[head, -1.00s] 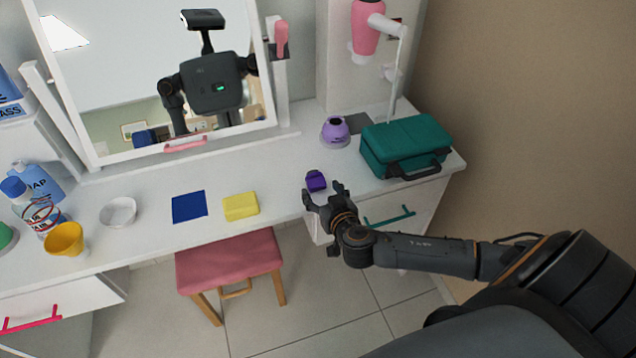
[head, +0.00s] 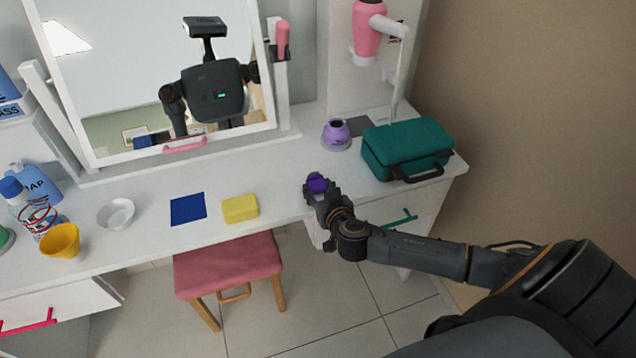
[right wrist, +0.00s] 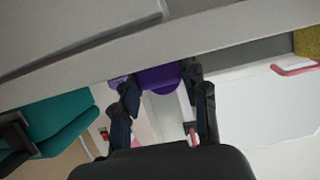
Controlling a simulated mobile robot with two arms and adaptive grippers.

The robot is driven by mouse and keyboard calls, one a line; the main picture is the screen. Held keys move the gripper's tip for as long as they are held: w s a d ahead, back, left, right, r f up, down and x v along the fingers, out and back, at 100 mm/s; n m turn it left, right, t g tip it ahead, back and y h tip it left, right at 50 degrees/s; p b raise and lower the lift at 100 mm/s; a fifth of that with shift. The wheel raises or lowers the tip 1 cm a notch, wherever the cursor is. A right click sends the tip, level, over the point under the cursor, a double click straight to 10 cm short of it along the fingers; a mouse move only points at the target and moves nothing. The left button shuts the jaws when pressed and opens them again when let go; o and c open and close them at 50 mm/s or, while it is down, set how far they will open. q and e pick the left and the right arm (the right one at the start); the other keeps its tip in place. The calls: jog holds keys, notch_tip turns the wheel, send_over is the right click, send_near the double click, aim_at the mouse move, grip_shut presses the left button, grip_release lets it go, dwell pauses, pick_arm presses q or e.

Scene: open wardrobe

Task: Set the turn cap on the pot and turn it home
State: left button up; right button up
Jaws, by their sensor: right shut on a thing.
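The turn cap (head: 317,184) is a small dark purple piece at the front edge of the white dressing table. My right gripper (head: 317,190) is shut on it, with a finger on each side. In the right wrist view the purple cap (right wrist: 159,77) sits between the two fingertips (right wrist: 165,88). I cannot tell whether the cap still touches the table. The pot (head: 336,132) is lilac with a dark opening on top and stands upright farther back, behind the cap and slightly right. My left gripper is not in view.
A teal case (head: 406,148) stands right of the pot. A yellow block (head: 240,208) and a blue square (head: 188,209) lie to the left. A pink hair dryer (head: 368,35) hangs above. The tabletop between cap and pot is clear. A mirror (head: 150,70) stands behind.

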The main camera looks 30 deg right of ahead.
aim_at(319, 189)
jog(key=shift+r+p, duration=2.9)
jog(key=shift+r, duration=0.6)
